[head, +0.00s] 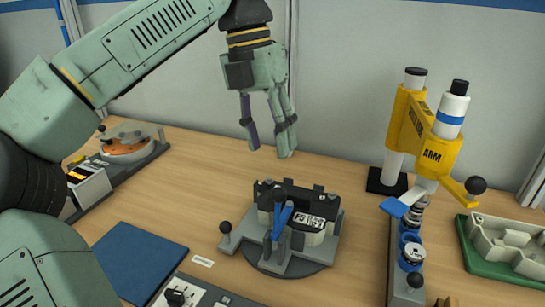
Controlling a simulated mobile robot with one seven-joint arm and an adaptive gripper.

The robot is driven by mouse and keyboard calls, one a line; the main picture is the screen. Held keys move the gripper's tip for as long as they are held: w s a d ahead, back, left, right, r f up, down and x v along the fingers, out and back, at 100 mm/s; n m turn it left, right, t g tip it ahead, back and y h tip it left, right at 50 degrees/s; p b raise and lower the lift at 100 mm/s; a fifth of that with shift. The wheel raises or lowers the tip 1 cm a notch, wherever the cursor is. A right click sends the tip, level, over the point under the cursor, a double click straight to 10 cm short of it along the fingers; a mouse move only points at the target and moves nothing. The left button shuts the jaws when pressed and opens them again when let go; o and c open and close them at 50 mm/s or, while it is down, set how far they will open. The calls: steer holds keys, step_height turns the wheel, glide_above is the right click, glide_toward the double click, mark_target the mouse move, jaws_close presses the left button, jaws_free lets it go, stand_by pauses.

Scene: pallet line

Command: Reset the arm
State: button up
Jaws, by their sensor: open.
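My gripper (267,133) hangs from my green arm at the upper middle of the head view, fingers pointing down. Its fingers are apart with nothing between them. It is in the air above and behind a black and grey fixture (325,240) with blue clamp handles, and touches nothing. My arm reaches in from the left side of the view and bends down at the wrist.
A yellow press marked "ARM" (433,155) stands at right, beside a green tray (500,268). A device with an orange disc (127,148) sits at back left. A blue mat (138,260) lies at front left. Wall panels close off the back.

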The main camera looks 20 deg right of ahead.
steer(key=shift+r, duration=0.25)
stand_by(0.3)
